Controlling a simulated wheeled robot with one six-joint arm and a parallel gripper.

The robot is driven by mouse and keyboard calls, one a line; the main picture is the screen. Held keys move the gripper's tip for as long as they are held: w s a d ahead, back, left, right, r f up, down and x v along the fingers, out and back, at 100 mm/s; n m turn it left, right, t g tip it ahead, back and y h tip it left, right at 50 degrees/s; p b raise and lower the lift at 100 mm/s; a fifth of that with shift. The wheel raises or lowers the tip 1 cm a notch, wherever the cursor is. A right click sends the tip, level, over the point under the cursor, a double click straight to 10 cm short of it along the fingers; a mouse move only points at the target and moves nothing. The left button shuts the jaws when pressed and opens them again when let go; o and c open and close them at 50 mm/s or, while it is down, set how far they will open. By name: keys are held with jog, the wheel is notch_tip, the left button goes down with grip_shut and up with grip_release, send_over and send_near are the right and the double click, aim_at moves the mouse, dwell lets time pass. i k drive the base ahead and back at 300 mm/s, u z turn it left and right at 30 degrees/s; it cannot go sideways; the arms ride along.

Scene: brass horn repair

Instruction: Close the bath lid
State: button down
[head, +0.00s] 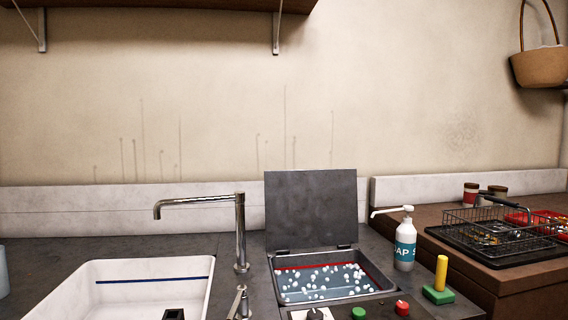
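The bath lid (312,208) is a dark grey flat panel. It stands open and upright at the back of the bath, joined at its lower edge by hinges. The bath (380,283) is a metal basin set in the counter, with bluish liquid, white bubbles and a red line along its inner walls. My gripper is not in view.
A chrome tap (241,235) stands left of the bath, beside a white sink (120,275). A soap bottle (405,245) and a yellow-handled green block (440,282) are at right. Red (402,307) and green (358,313) buttons sit in front. A wire basket (500,230) stands farther right.

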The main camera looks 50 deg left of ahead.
aim_at(308, 208)
jog(key=u, duration=0.55)
jog(key=i, duration=0.65)
jog(key=u, duration=0.75)
